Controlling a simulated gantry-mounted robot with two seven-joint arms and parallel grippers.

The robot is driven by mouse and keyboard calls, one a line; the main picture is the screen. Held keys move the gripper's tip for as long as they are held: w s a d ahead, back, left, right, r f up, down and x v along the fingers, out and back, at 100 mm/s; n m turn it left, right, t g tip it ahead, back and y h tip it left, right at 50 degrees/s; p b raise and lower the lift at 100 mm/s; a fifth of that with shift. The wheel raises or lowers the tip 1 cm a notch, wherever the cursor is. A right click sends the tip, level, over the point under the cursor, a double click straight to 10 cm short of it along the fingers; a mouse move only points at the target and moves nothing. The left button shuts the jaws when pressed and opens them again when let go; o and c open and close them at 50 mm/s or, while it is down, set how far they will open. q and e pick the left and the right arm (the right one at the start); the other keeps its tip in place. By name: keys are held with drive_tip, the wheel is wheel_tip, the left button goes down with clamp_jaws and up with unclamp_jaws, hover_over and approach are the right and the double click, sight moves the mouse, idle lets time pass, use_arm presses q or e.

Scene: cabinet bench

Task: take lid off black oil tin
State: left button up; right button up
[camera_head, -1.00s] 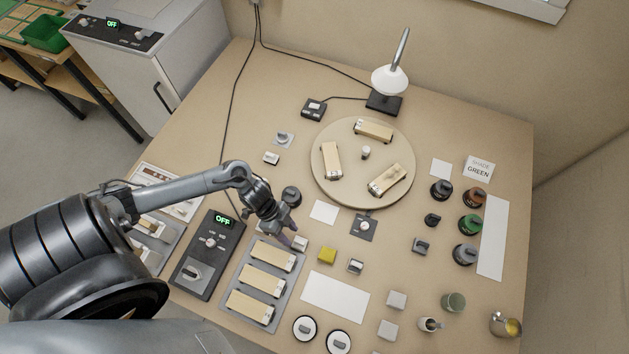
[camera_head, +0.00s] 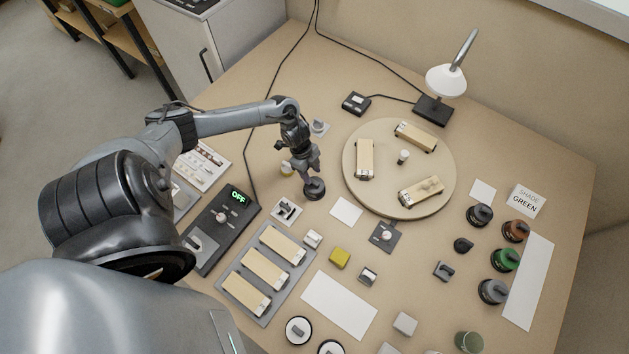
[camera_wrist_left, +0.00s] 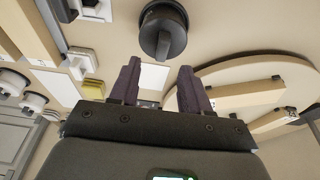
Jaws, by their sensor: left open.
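A round black tin (camera_head: 314,189) stands on the bench, left of the turntable. Its lid with a raised bar grip (camera_wrist_left: 163,30) shows in the left wrist view, just beyond my fingertips. My left gripper (camera_head: 312,172) is over or right beside this tin and hides part of its top. In the left wrist view my left gripper (camera_wrist_left: 160,68) has its two fingers apart with nothing between them. Another black-topped tin (camera_head: 480,215) stands at the right, in a group with brown (camera_head: 515,231), green (camera_head: 505,259) and grey (camera_head: 493,291) ones. My right gripper is not in view.
The turntable (camera_head: 375,190) with cream blocks is close right of the gripper. A tray of cream blocks (camera_head: 272,235) and a control box reading OFF (camera_head: 209,240) lie in front. A lamp (camera_head: 446,82) stands behind. A white card (camera_head: 346,211) lies right of the tin.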

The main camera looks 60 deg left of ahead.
sight(314, 182)
use_arm(q)
drive_tip(key=shift+a+b+x, duration=0.1)
drive_tip(key=shift+b+x, duration=0.05)
drive_tip(key=shift+x, duration=1.15)
drive_tip(key=shift+a+b+x, duration=0.15)
drive_tip(key=shift+x, duration=1.2)
clamp_jaws()
